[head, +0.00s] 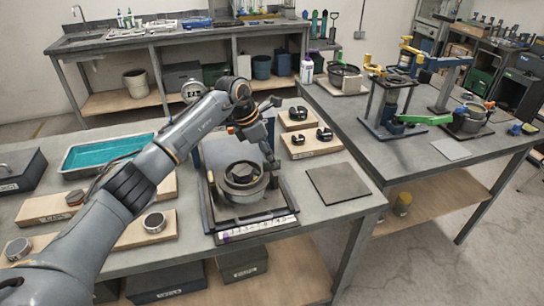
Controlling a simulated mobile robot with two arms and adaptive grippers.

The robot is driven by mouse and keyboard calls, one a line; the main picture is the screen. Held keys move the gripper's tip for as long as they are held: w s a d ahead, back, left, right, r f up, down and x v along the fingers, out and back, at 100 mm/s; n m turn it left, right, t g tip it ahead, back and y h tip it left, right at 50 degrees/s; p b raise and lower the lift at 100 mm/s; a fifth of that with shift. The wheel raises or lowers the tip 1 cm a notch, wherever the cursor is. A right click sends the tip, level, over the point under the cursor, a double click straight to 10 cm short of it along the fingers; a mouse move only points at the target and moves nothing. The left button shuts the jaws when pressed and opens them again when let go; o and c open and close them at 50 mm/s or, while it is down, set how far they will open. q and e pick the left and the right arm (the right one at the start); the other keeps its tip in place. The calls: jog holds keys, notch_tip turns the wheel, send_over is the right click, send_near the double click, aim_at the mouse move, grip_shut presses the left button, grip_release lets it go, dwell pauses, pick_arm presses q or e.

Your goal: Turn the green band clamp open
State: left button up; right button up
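A green lever (426,119), which looks like the handle of the green band clamp, sticks out to the left of a round grey pot (468,122) on the right table. The band itself is too small to make out. My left gripper (271,160) is over the left table, well to the left of the green lever. It points down at the right side of a metal pot (243,190) on a dark stand. I cannot tell whether it touches the pot or how far its fingers are apart. My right gripper is not in view.
A black stand (385,105) stands just left of the green lever, with a yellow and blue jointed fixture (435,60) behind. A light flat plate (451,149) lies in front.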

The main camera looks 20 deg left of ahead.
pick_arm(q)
jog(key=shift+x, duration=1.2)
grip_shut()
